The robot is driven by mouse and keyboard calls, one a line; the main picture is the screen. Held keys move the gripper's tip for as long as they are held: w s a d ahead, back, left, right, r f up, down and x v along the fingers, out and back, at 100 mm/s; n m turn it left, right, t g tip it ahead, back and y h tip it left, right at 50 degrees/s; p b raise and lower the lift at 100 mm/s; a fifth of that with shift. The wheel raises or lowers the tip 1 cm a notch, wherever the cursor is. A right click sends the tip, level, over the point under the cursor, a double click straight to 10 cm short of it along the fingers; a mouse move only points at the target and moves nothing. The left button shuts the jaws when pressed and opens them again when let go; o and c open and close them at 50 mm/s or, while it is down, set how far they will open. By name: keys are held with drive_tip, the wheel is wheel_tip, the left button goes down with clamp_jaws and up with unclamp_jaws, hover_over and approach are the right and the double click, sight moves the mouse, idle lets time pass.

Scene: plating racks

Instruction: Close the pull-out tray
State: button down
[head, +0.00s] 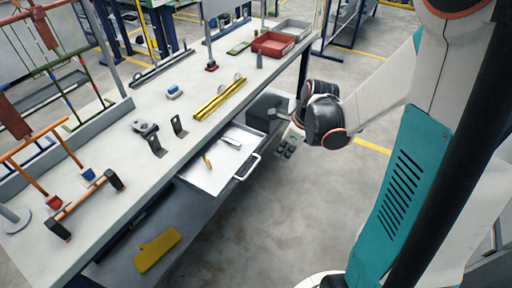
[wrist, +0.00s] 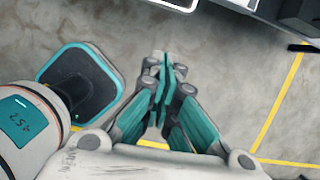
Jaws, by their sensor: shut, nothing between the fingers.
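The white pull-out tray (head: 207,180) sticks out from under the workbench's near long side in the head view. Its bar handle (head: 248,168) faces the open floor. A small yellow piece and a pale metal piece lie in it. My gripper (wrist: 163,72) is shut and empty in the wrist view, pointing over bare floor. In the head view my gripper (head: 287,146) is small and partly hidden by my wrist, just right of the tray handle and apart from it. A white edge at the top of the wrist view may be the tray or its handle; I cannot tell which.
The workbench (head: 105,185) carries a yellow rail (head: 219,99), black brackets, a red bin (head: 273,44) and a grey bin (head: 292,28). A lower shelf (head: 120,268) holds a yellow glove (head: 157,250). A dark box (head: 266,110) stands beyond the tray. Floor to the right is clear.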

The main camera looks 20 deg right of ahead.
drive_tip(key=w+a+f+b, duration=0.4)
drive_tip(key=w+f+b, duration=0.1)
drive_tip(key=f, duration=0.5)
drive_tip(key=shift+w+f+b, duration=0.15)
drive_tip(key=shift+f+b, duration=0.2)
